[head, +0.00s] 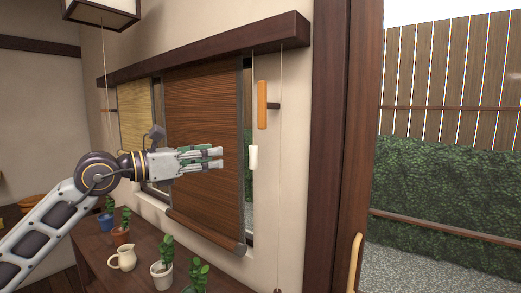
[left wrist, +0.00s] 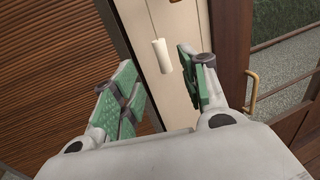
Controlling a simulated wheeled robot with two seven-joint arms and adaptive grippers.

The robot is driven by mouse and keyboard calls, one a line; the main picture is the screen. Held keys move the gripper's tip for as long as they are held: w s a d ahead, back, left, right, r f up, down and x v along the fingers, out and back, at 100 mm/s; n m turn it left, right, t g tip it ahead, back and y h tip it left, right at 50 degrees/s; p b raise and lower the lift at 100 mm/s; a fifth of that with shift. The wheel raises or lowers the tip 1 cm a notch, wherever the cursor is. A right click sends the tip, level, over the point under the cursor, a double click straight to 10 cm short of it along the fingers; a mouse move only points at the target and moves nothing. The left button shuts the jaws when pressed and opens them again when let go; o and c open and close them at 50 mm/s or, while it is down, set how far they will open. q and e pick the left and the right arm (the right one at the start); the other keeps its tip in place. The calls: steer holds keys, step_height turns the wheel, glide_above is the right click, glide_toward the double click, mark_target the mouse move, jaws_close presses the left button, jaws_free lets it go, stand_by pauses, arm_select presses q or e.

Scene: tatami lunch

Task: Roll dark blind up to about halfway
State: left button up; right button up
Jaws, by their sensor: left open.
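The dark blind (head: 203,130) hangs unrolled over the window in the head view, its bottom bar (head: 205,232) low, near the level of the plants. It also fills the left of the left wrist view (left wrist: 50,70). A white pull (head: 253,157) hangs on a cord just right of the blind. In the left wrist view the white pull (left wrist: 161,55) shows between and beyond the fingertips. My left gripper (head: 220,158) is open and empty, in front of the blind with its fingers pointing right toward the pull, apart from it. My right gripper is not in view.
An orange-brown wooden piece (head: 262,104) hangs above the pull, and a thin cord (head: 281,150) hangs to its right. A lighter blind (head: 134,115) is at left. Below, a table (head: 98,262) carries potted plants and a cream jug (head: 122,259). A door post (head: 330,150) stands at right.

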arm_select(q)
steer(key=shift+w+d, duration=0.2)
steer(key=shift+w, duration=0.05)
steer(key=shift+s+a, duration=0.1)
steer(key=shift+s, duration=0.05)
steer(key=shift+w, duration=0.2)
